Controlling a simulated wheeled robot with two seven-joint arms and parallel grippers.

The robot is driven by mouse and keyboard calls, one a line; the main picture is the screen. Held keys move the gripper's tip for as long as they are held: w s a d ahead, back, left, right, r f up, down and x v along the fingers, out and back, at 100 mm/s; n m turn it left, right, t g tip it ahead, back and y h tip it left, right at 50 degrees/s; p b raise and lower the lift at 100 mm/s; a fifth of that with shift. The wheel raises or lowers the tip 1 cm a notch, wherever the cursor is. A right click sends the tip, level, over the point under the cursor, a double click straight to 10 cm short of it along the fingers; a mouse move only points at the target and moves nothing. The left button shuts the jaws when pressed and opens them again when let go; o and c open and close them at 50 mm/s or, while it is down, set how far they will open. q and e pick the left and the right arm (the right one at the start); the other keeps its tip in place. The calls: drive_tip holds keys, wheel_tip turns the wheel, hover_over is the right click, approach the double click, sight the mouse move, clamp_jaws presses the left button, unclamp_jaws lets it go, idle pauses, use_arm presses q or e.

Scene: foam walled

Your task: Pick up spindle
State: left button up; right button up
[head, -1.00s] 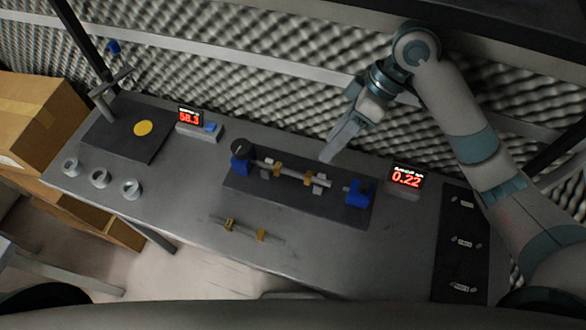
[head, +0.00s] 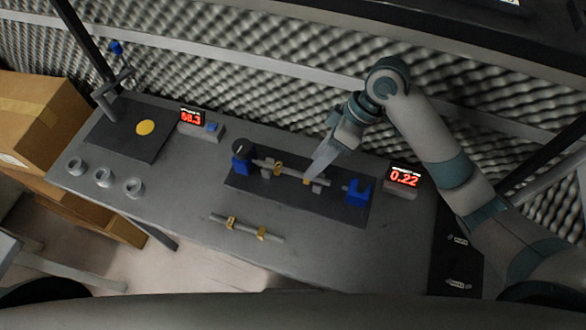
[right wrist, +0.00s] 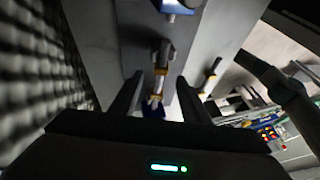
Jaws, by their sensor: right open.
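A grey spindle with brass collars (head: 290,171) lies across small grey supports on a dark fixture plate (head: 240,185) between two blue end blocks. A second similar spindle (head: 246,229) lies on the bench in front of the plate. My right gripper (head: 311,178) is over the right part of the fixture spindle, partly covering it. In the right wrist view the fingers (right wrist: 158,100) are open, with the fixture spindle (right wrist: 161,68) showing between them. I cannot tell whether they touch it. The second spindle (right wrist: 211,76) shows right of the fingers. My left gripper is out of view.
A display reading 0.22 (head: 403,178) stands right of the fixture, close to my right arm. Another display (head: 193,118), a dark plate with a yellow disc (head: 145,127) and grey rings (head: 103,176) are on the left. A foam wall (head: 260,105) stands behind.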

sight(293, 172)
drive_tip(key=shift+p+x, duration=0.45)
drive_tip(key=shift+x, duration=1.35)
drive_tip(key=shift+s, duration=0.1)
drive_tip(key=shift+c, duration=0.7)
clamp_jaws()
